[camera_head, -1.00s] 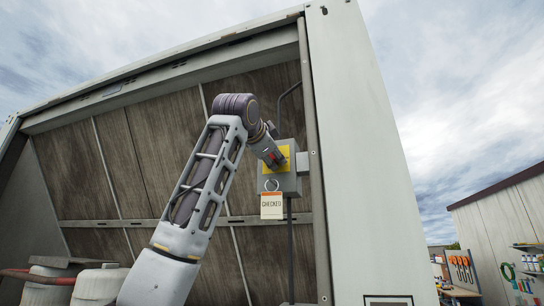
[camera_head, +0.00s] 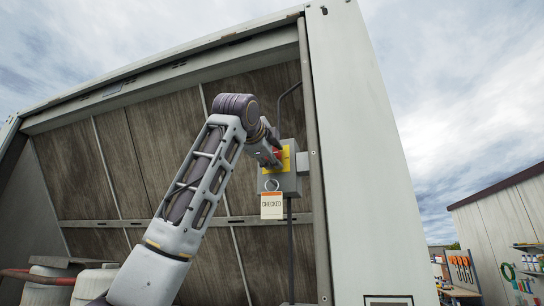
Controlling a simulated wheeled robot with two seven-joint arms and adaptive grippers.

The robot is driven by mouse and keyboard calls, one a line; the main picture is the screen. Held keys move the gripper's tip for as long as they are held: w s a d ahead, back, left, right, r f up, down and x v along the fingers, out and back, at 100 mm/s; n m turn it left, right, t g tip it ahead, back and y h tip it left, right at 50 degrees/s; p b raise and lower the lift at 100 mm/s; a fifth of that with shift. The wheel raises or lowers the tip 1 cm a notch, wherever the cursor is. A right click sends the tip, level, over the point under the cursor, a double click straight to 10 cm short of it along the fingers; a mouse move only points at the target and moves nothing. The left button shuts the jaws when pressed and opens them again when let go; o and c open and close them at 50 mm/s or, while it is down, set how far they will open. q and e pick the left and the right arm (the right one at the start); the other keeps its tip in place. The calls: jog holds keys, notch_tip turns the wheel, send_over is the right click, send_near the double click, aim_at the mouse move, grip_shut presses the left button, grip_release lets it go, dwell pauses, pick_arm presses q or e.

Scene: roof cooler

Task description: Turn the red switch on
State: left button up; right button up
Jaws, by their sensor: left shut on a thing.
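The red switch (camera_head: 278,154) sits on a yellow plate (camera_head: 285,166) on the front of a grey switch box (camera_head: 290,183). The box is mounted inside the cooler housing, beside its right post. My left gripper (camera_head: 275,157) is at the switch and shut on it; its fingers hide part of the red handle. A tag reading "CHECKED" (camera_head: 271,206) hangs from a ring below the yellow plate. My right gripper is out of the picture.
The cooler housing's pale side panel (camera_head: 365,170) stands right of the box. A dark conduit (camera_head: 291,250) runs down below the box. White tanks with red pipes (camera_head: 45,285) are at lower left. A shed with tools stands far right.

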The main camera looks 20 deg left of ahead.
pick_arm(q)
jog(key=shift+f, duration=0.1)
jog(key=o, duration=1.1)
jog(key=shift+c, duration=0.2)
jog(key=shift+s, duration=0.1)
jog(key=s, duration=1.1)
jog(key=shift+s+a, duration=0.15)
jog(key=shift+s, duration=0.25)
